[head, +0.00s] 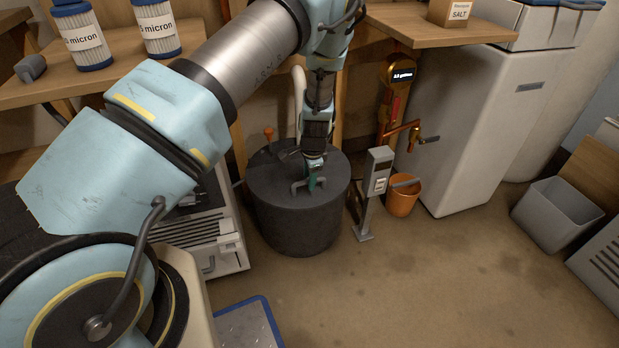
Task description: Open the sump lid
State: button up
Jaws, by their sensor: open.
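The sump is a dark grey round drum (300,228) on the floor, left of the middle of the head view. Its flat dark lid (270,183) lies level on top and looks closed. A grey bar handle (296,188) stands on the lid. My gripper (314,186) points down from above at the handle, with its green fingers beside or around the handle's right part. The fingers are open. I cannot tell whether they touch the handle. My arm hides part of the lid's back edge.
A grey post with a box (378,172) stands right of the drum, with an orange bucket (403,196) beside it. A white cabinet (470,120) is behind. A slatted grey unit (205,235) stands close on the left. A wooden shelf (440,28) overhangs behind.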

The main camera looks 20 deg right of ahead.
grip_shut()
dwell(1.4)
